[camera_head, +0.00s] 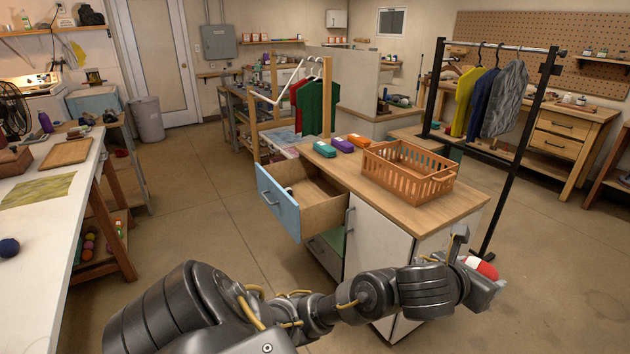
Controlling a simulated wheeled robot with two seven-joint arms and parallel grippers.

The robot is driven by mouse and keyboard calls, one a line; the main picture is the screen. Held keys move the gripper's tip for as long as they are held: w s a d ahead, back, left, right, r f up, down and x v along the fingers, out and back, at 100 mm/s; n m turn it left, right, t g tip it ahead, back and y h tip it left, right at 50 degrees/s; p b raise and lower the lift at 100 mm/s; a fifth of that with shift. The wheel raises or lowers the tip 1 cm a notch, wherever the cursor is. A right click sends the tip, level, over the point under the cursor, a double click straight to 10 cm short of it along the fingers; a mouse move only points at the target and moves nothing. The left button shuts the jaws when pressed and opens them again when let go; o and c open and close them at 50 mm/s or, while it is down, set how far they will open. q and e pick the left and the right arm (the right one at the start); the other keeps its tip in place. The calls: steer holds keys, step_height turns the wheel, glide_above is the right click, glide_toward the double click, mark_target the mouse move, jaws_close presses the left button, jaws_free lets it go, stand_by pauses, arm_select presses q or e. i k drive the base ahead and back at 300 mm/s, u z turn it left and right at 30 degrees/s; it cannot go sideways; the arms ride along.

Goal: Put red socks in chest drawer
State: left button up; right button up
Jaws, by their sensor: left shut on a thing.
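My left arm reaches across the front of the view to the right, and its gripper (474,262) is shut on the red socks (482,267), a red bundle with a white part. The gripper holds them off the right front corner of the chest (440,213), away from the drawer. The chest drawer (279,201) has a light blue front and is pulled open at the chest's left side. Its inside shows, with a small dark item near its front. My right gripper is not in view.
An orange basket (408,172) stands on the chest top. Teal (325,149), purple (342,144) and orange (359,140) bundles lie beside it. A clothes rack (515,140) stands behind at the right. A white table (48,215) is at the left, with clear floor between.

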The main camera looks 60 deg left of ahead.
mark_target(304, 198)
steer(key=u, duration=1.9)
steer(key=i, duration=1.8)
steer(key=u, duration=0.85)
steer(key=i, duration=1.35)
steer(key=z, duration=2.1)
